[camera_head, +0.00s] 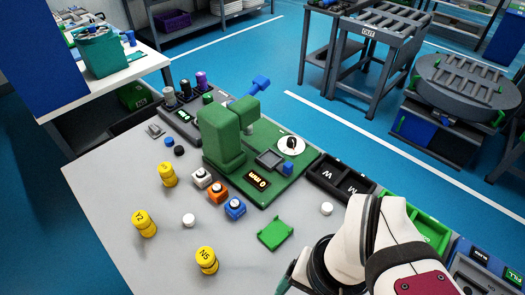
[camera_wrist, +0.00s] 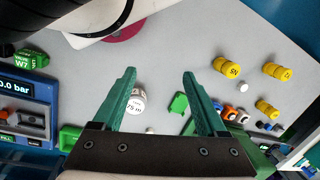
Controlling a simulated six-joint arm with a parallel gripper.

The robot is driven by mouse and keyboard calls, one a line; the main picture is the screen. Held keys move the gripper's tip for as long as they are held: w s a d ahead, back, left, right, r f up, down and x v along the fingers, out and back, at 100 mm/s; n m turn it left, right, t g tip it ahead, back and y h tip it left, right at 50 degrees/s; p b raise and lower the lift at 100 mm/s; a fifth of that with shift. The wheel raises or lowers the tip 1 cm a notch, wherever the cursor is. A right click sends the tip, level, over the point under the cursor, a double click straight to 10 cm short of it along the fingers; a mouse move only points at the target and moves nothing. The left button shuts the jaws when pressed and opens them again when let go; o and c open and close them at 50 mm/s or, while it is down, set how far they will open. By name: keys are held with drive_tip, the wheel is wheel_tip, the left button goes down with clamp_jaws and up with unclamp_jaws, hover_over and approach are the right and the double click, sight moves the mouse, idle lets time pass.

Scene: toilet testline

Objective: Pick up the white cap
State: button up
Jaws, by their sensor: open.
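Two small white round pieces that look like caps lie on the grey table. One white cap (camera_head: 188,220) is among the yellow cylinders, and it also shows in the wrist view (camera_wrist: 243,87). The other white cap (camera_head: 327,208) is near the black tray, and it shows partly at the jaw base in the wrist view (camera_wrist: 149,130). My gripper (camera_wrist: 159,74) is open and empty above the table, its green fingers apart. A white labelled cylinder (camera_wrist: 138,103) shows beside the left finger. In the head view my arm covers the lower right, and only a bit of finger shows.
Yellow cylinders (camera_head: 206,260) stand at the left and front. A green bracket (camera_head: 275,234) lies in the middle, before the green press machine (camera_head: 222,140) and several coloured button blocks (camera_head: 235,208). A black two-part tray (camera_head: 341,181) is at the right edge.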

drive_tip(key=w+d+f+m+h, duration=0.3)
drive_tip(key=w+d+f+m, duration=0.1)
drive_tip(key=w+d+m, duration=0.4)
drive_tip(key=w+d+f+m+h, duration=0.3)
drive_tip(key=w+d+m, duration=0.4)
drive_tip(key=w, duration=0.4)
drive_tip(key=shift+n, duration=0.4)
drive_tip(key=x, duration=0.5)
drive_tip(key=s+d+x, duration=0.1)
drive_tip(key=x, duration=1)
drive_tip(key=shift+s+d+r, duration=0.25)
drive_tip(key=shift+s+d, duration=0.15)
drive_tip(key=shift+d, duration=0.05)
drive_tip(key=shift+g, duration=0.3)
clamp_jaws()
